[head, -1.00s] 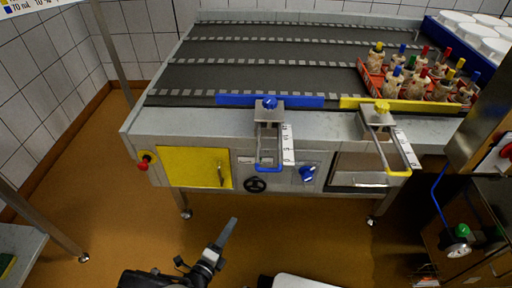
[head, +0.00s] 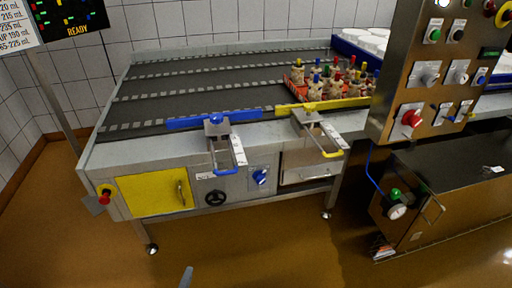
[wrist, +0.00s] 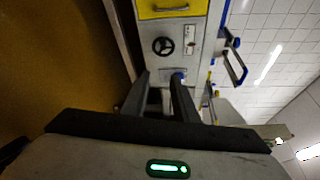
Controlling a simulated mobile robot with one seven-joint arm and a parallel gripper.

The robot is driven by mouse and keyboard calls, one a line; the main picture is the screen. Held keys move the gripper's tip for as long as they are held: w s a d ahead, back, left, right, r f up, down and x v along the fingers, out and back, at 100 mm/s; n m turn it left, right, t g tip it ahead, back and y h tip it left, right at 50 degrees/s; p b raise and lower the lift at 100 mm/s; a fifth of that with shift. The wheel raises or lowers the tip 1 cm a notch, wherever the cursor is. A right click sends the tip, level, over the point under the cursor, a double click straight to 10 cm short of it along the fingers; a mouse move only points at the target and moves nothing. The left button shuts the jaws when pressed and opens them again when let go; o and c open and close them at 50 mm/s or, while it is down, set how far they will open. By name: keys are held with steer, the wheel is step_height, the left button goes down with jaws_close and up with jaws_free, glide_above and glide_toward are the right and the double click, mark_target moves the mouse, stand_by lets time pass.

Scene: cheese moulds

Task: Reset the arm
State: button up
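In the wrist view my gripper (wrist: 160,80) shows two dark fingers standing apart, with nothing held between them. Beyond the fingers is the front panel of the conveyor machine, with its black handwheel (wrist: 163,46) and yellow door (wrist: 170,8), turned sideways in this view. In the head view only a grey tip of my arm's end (head: 186,277) shows at the bottom edge, over the brown floor and in front of the machine. The rest of my arm is out of the head view.
The conveyor table (head: 140,150) carries a blue bar (head: 190,122), a yellow bar (head: 350,102) and a red crate (head: 299,94) of jars with coloured tops. A steel control cabinet (head: 400,115) stands at right. Open floor (head: 260,250) lies in front.

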steer(key=w+d+r+m+g+h, duration=0.4)
steer(key=d+r+m, duration=0.1)
steer(key=r+m, duration=0.35)
steer(key=w+d+r+m+g+h, duration=0.3)
steer(key=w+d+r+m+g, duration=0.15)
steer(key=r+m, duration=0.4)
steer(key=s+d+r+m+g+y, duration=0.25)
steer(key=d+r+m+g, duration=0.35)
steer(key=d+r+m, duration=1)
steer(key=s+d+r+m+t+y, duration=0.25)
steer(key=s+d+r+m, duration=0.25)
steer(key=s+r+m, duration=0.3)
steer(key=s+d+r+m+t+y, duration=0.1)
steer(key=s+d+r+m+y, duration=0.3)
steer(key=s+d+r+m, duration=0.35)
step_height(320, 180, up, 25)
steer(key=w+a+m+p, duration=0.1)
steer(key=w+a+p, duration=0.1)
steer(key=p, duration=2.3)
steer(key=shift+r, duration=0.15)
